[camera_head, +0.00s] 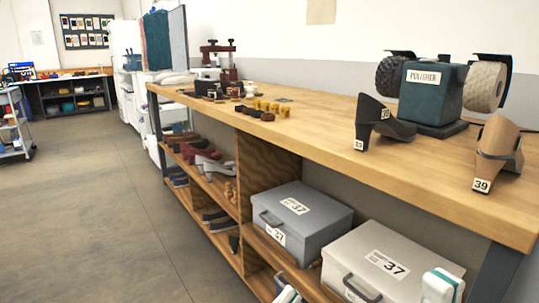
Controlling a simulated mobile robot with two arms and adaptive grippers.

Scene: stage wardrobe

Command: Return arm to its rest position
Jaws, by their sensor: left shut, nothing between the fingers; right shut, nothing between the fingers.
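My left gripper (285,287) shows at the bottom edge, in front of the lower shelf and below the darker grey box. It is shut and empty, and most of it is cut off by the frame. My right gripper (441,285) shows at the bottom right, a white and teal part in front of the lighter box. It is shut and holds nothing. The rest of both arms is out of view.
A long wooden workbench (330,122) runs along the right. It bears a polisher (433,92), a black heeled shoe (380,122) and a tan one (497,150). A grey box (300,215) and a lighter box (385,262) sit below. Floor (85,200) at left is clear.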

